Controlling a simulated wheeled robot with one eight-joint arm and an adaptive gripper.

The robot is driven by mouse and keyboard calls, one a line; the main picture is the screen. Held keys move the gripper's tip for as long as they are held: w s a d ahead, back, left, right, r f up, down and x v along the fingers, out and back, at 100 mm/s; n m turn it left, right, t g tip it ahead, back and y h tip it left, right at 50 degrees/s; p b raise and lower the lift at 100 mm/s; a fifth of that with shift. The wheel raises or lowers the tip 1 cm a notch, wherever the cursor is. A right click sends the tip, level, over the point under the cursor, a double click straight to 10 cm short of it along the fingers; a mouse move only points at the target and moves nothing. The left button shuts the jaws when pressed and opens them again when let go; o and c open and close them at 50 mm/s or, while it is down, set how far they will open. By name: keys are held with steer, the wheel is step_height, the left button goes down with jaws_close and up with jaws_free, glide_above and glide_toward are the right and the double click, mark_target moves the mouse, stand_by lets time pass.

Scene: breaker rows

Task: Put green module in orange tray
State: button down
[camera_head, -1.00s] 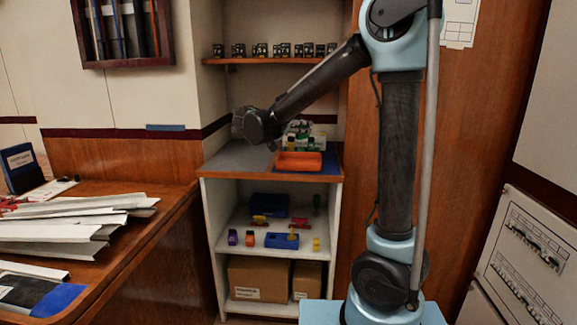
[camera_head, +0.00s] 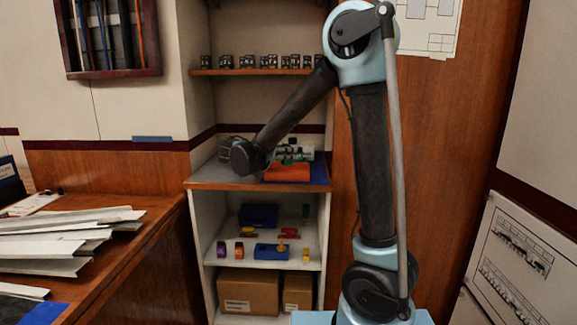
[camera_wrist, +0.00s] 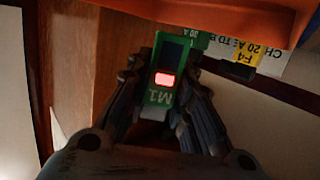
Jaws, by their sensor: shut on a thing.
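The green module (camera_wrist: 159,92) shows in the wrist view, with a dark window and a lit red patch on its face. My gripper (camera_wrist: 160,100) is shut on it, one finger on each side. In the head view my gripper is at the left of the tray, largely hidden behind my arm's end. Whether the module touches the tray cannot be told.
A shelf of small black devices (camera_head: 265,62) hangs above. A labelled card (camera_wrist: 245,58) is near the module.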

mark_target(283, 162)
steer(key=shift+f, duration=2.05)
steer(key=c, duration=1.4)
jaws_free()
steer(key=v, duration=1.1)
steer(key=shift+s+a, duration=0.1)
steer(key=shift+a, duration=0.05)
steer(key=shift+s+a+r, duration=0.1)
steer(key=shift+s+a, duration=0.1)
steer(key=shift+s, duration=0.05)
